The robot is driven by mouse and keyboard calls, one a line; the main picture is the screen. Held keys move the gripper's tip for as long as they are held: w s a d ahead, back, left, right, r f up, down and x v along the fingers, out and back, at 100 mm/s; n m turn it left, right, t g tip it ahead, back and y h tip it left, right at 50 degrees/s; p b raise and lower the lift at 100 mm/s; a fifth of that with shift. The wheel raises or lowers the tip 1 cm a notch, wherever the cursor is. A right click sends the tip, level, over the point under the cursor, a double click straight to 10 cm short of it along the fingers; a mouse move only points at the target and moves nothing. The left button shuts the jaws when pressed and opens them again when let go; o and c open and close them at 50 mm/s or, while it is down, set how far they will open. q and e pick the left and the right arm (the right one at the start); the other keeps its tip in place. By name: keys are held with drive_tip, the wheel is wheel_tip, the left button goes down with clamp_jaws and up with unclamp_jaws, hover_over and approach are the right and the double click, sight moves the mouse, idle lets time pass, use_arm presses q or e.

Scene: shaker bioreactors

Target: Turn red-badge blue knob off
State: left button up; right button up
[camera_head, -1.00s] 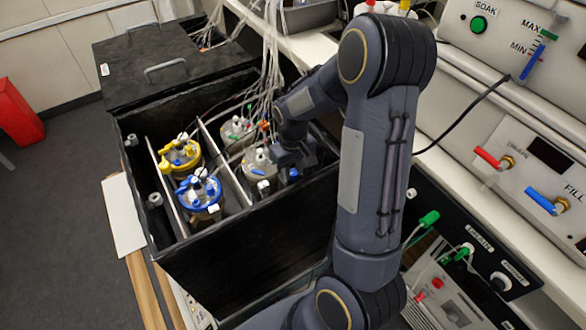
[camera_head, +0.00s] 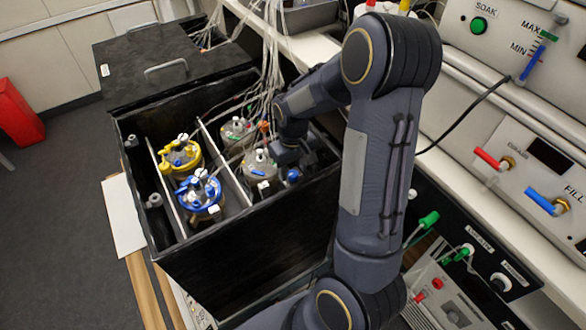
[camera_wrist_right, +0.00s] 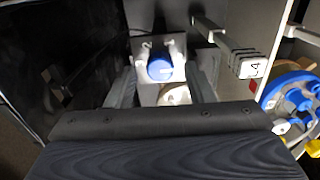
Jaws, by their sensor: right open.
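A blue knob (camera_head: 293,175) is at the right end of the black tank, just below my right gripper (camera_head: 289,155) in the head view. In the right wrist view the blue knob (camera_wrist_right: 160,69) sits on a pale mount, between the two fingers of my open right gripper (camera_wrist_right: 161,78). I cannot tell whether the fingers touch it. No red badge can be made out on or beside this knob. My left gripper is not in view.
The black tank (camera_head: 240,256) has thin dividers and holds a yellow-topped vessel (camera_head: 180,156), a blue-topped vessel (camera_head: 200,195) and grey-topped vessels (camera_head: 260,164). Tubes hang above them. A panel with red and blue valve levers (camera_head: 540,201) stands at right.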

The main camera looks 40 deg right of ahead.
sight(293, 173)
wheel_tip(293, 173, up, 7)
drive_tip(key=shift+f, duration=0.1)
idle(0.6)
drive_tip(key=shift+p, duration=0.3)
drive_tip(key=s+a+r+t+y+p, duration=0.2)
drive_tip(key=s+a+r, duration=0.4)
drive_tip(key=s, duration=0.3)
drive_tip(key=s+a+r+t+y+p, duration=0.1)
drive_tip(key=s+a+r+t, duration=0.2)
drive_tip(key=s+a+r, duration=0.4)
drive_tip(key=shift+s+a+t+y+p, duration=0.35)
drive_tip(key=shift+s+a, duration=0.25)
drive_tip(key=shift+s, duration=0.25)
drive_tip(key=shift+o, duration=0.2)
